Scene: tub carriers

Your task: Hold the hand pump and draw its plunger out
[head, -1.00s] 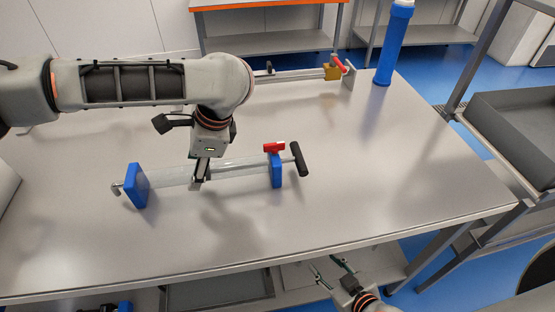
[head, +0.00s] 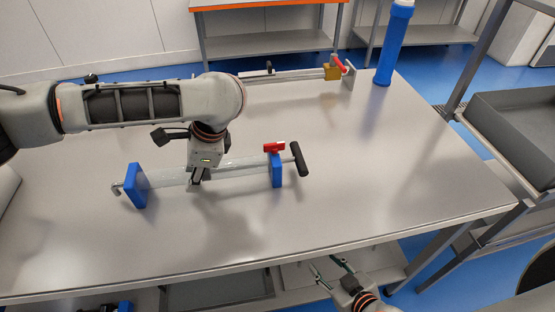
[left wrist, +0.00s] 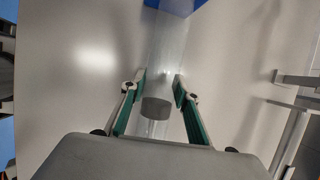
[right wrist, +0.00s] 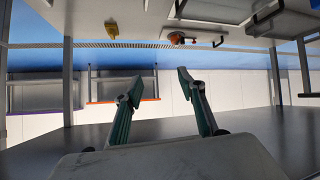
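The hand pump lies level on the table. It has a clear barrel (head: 236,167), blue end blocks (head: 136,186), a black T-shaped handle (head: 299,159) at the right end and a red part (head: 274,147) on the right block. My left gripper (head: 197,182) points down over the left part of the barrel. In the left wrist view, its open fingers (left wrist: 160,82) stand on either side of the clear barrel, close to its walls. A dark plunger disc (left wrist: 155,108) shows inside. My right gripper (head: 327,267) is open and empty, low before the table's front edge; it also shows in the right wrist view (right wrist: 160,80).
A long fixture with a brass-coloured block (head: 332,73) and red lever lies at the table's back. A blue cylinder (head: 391,45) stands at the back right corner. A grey tub (head: 515,125) is right of the table. The table's right front (head: 400,190) is clear.

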